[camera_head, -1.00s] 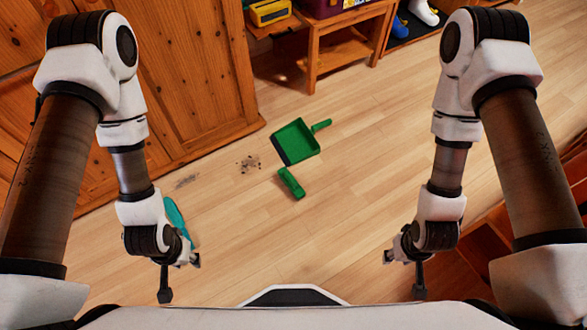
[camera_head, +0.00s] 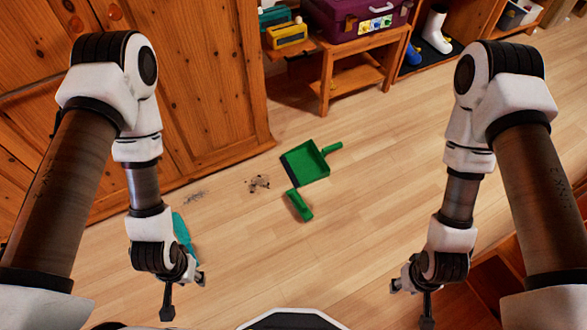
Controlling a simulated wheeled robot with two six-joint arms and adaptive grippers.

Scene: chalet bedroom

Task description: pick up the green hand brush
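The green hand brush (camera_head: 299,205) lies on the wooden floor in front of me, just below a green dustpan (camera_head: 307,163). My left gripper (camera_head: 184,300) hangs at the lower left, its fingers spread apart and empty, well away from the brush. My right gripper (camera_head: 411,302) hangs at the lower right, also spread apart and empty, well away from the brush. A teal object (camera_head: 183,233) shows partly behind my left wrist; the rest of it is hidden.
Dark debris (camera_head: 259,183) lies left of the dustpan. A wooden wardrobe (camera_head: 195,80) stands at the left. A low wooden table (camera_head: 327,88) with a purple case (camera_head: 350,18) stands at the back. A wooden piece (camera_head: 500,285) is at the lower right.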

